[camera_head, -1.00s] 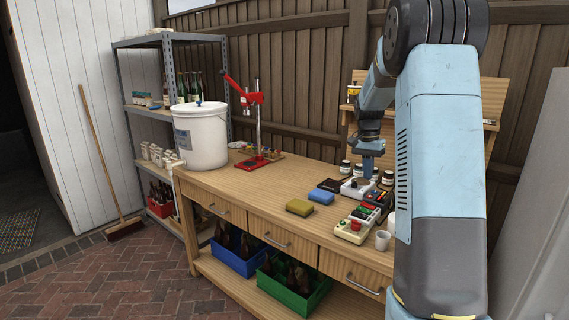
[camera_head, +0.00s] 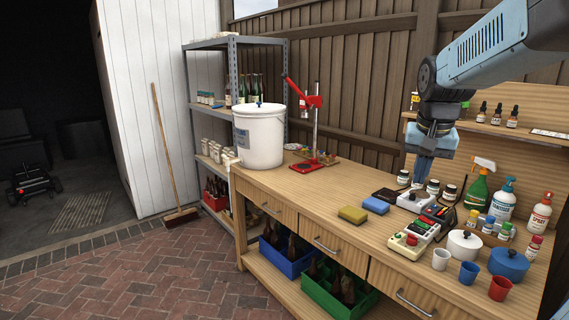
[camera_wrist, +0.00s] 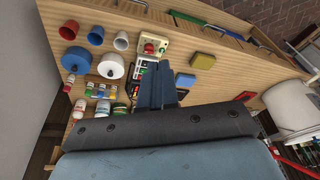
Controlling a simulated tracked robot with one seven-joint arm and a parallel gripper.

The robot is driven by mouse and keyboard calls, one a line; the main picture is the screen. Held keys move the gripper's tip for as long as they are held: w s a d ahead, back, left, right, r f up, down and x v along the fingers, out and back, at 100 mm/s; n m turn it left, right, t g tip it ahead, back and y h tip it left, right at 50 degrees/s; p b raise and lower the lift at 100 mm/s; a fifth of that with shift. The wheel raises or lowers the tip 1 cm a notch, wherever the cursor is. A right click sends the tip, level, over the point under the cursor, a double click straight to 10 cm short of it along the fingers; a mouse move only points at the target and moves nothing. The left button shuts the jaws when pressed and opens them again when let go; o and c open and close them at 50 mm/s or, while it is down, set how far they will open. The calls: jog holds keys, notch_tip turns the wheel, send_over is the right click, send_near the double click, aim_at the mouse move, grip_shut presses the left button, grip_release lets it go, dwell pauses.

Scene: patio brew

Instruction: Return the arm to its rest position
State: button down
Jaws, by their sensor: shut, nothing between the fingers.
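My gripper (camera_head: 424,170) points down over the right part of the wooden workbench (camera_head: 300,188), above a white device (camera_head: 412,202). In the wrist view my gripper (camera_wrist: 158,68) shows its two blue fingers together, with nothing between them. My light blue arm reaches in from the upper right in the head view. The exact gap between the fingertips and the bench items is hard to judge.
A white bucket (camera_head: 259,140) and a red bottle capper (camera_head: 312,130) stand at the bench's left. Yellow (camera_head: 352,214) and blue (camera_head: 375,205) sponges lie mid-bench. Spray bottles, pots and cups (camera_head: 500,287) crowd the right. A wooden fence (camera_head: 350,80) stands behind.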

jog(key=s+a+f+n+t, duration=0.1)
jog(key=s+a+n, duration=0.1)
jog(key=s, duration=0.5)
jog(key=s+a+f+n+t, duration=0.1)
jog(key=s+a, duration=0.3)
jog(key=s, duration=0.4)
jog(key=shift+s+a+f+n+t+y, duration=0.15)
jog(key=shift+s+n+t+y, duration=0.15)
jog(key=shift+n, duration=0.4)
